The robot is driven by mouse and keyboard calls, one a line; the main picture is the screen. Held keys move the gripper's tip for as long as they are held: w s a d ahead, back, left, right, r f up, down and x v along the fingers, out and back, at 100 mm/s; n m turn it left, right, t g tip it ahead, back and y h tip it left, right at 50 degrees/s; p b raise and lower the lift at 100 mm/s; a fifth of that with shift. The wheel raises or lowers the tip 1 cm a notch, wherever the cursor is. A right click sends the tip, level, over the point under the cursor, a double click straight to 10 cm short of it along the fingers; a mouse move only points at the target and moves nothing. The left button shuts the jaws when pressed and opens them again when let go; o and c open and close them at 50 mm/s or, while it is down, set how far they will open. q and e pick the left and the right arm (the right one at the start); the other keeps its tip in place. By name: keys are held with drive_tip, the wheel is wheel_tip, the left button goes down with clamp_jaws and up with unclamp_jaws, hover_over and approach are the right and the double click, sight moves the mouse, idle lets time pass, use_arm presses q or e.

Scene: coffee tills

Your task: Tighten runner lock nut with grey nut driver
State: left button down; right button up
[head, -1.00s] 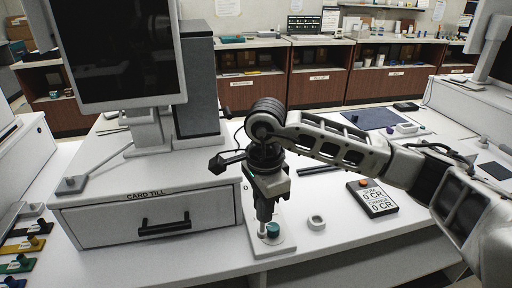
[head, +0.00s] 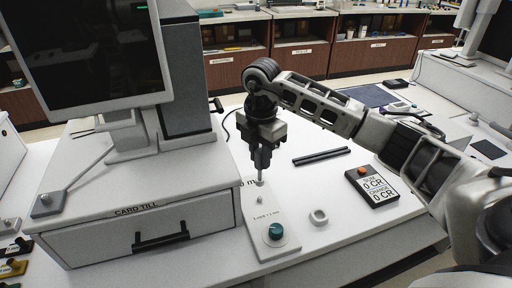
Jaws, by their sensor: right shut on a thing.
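My right gripper (head: 262,163) points down above the back end of a white plate (head: 263,216) with small printed lettering. It is shut on a slim grey tool (head: 261,179), seemingly the grey nut driver; the jaws hide most of it. Its tip is just behind a small pale stud (head: 260,199) on the plate, possibly the runner lock nut. I cannot tell whether the tip touches anything. A teal knob (head: 275,231) sits on the plate's front part. My left gripper is not in view.
The card till (head: 140,226) with its monitor (head: 95,50) stands close on the left.

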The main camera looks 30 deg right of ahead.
sight(260, 179)
drive_tip(key=shift+d+m, duration=0.1)
drive_tip(key=shift+m, duration=0.2)
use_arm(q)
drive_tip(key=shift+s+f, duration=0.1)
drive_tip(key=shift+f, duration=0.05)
use_arm(e)
drive_tip(key=shift+f+b, duration=0.45)
drive_tip(key=shift+f, duration=0.1)
wheel_tip(260, 179, down, 4)
drive_tip(key=shift+b, duration=1.25)
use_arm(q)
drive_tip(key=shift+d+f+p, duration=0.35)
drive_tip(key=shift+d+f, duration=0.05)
use_arm(e)
drive_tip(key=shift+r, duration=0.35)
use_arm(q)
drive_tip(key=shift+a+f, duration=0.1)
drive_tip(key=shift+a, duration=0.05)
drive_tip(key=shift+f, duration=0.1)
use_arm(e)
drive_tip(key=shift+f, duration=0.25)
